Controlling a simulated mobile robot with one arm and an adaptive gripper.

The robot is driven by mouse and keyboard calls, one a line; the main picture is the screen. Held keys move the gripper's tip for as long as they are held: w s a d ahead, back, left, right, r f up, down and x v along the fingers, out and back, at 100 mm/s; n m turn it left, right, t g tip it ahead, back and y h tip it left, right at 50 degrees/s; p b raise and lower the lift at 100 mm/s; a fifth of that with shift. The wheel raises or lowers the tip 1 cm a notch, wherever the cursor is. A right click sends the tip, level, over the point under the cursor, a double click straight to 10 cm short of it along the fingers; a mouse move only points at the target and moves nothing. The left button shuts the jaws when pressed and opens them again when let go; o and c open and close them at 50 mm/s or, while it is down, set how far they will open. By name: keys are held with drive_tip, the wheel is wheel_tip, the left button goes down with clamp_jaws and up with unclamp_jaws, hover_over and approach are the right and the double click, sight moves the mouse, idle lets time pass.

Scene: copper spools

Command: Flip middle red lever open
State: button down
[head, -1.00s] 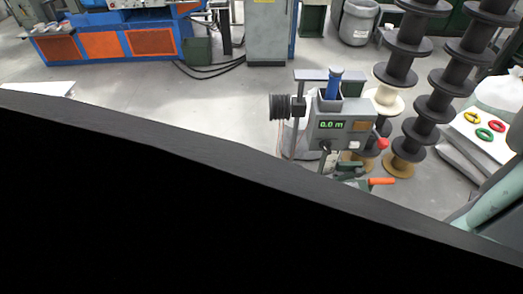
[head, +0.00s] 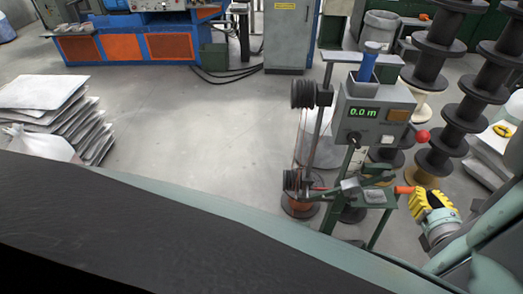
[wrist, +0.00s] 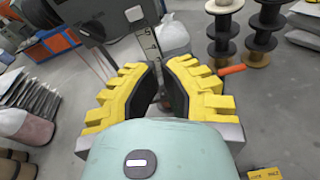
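A grey measuring machine (head: 372,112) with a green "0.0 m" display stands right of centre in the head view. An orange-red lever handle (head: 404,190) sticks out to the right from its lower clamp, and shows in the wrist view (wrist: 232,69) right of the fingers. A red ball knob (head: 422,136) is on the machine's right side. A thin red piece (head: 322,188) shows left of the clamp. My gripper (head: 428,200), with yellow fingers, is right of and slightly below the orange-red handle. The wrist view shows its fingers (wrist: 161,85) apart, with nothing between them.
Black spool stacks (head: 434,75) stand behind and right of the machine. A copper spool (head: 299,202) sits at its lower left. Stacked sheets (head: 45,100) are at far left, and a grey cabinet (head: 290,37) is at the back. The floor left of the machine is clear.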

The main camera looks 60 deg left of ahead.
drive_tip(key=shift+a, duration=0.1)
drive_tip(key=p, duration=0.2)
approach(414, 128)
drive_tip(key=shift+w+a+f, duration=0.85)
drive_tip(key=shift+a+f, duration=0.75)
drive_tip(key=shift+f, duration=0.65)
drive_tip(key=shift+r+p, duration=0.15)
drive_tip(key=shift+p, duration=0.45)
drive_tip(key=shift+d+r+p, duration=0.1)
drive_tip(key=shift+r+p, duration=0.2)
drive_tip(key=shift+p, duration=0.9)
drive_tip(key=shift+r+g+h+p, duration=0.2)
drive_tip(key=shift+g+h+p, duration=0.15)
drive_tip(key=shift+p, duration=0.85)
